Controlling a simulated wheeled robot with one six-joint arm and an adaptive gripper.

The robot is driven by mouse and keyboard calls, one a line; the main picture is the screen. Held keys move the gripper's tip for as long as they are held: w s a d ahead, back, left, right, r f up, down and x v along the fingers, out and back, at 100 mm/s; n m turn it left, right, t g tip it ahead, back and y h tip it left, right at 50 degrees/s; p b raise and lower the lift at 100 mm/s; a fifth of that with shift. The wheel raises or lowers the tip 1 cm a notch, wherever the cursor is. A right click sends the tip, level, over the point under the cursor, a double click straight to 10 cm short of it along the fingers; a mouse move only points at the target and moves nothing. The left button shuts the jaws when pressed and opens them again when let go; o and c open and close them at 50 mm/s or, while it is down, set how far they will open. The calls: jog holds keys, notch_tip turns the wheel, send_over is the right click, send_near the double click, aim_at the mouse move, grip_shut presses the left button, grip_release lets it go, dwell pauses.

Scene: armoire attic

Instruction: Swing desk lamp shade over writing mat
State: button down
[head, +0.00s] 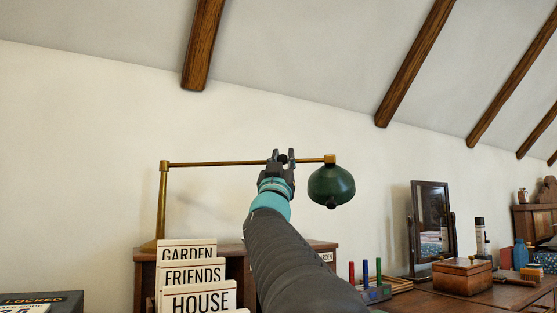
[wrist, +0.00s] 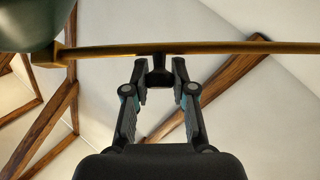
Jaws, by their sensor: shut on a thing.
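The desk lamp has a brass post (head: 162,205) at the left and a long level brass arm (head: 220,163) reaching right. Its dark green shade (head: 332,182) hangs from the right end of the arm. In the wrist view the shade (wrist: 25,22) fills the upper left corner and the brass arm (wrist: 220,48) crosses the top. My gripper (head: 282,157) is at the arm, a little left of the shade. It is shut on a small dark knob (wrist: 159,74) that hangs under the arm, one finger on each side. I cannot make out the writing mat in either view.
Cards lettered GARDEN, FRIENDS and HOUSE (head: 200,299) stand below the lamp arm at the left. To the right are coloured upright sticks in a holder (head: 374,293), a framed mirror (head: 431,215) and a wooden box (head: 462,279). Air around the shade looks clear.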

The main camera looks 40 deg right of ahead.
jog(key=c, duration=1)
grip_release()
jog(key=shift+o, duration=0.2)
jog(key=v, duration=0.7)
jog(key=shift+a, duration=0.2)
jog(key=shift+s+f, duration=0.1)
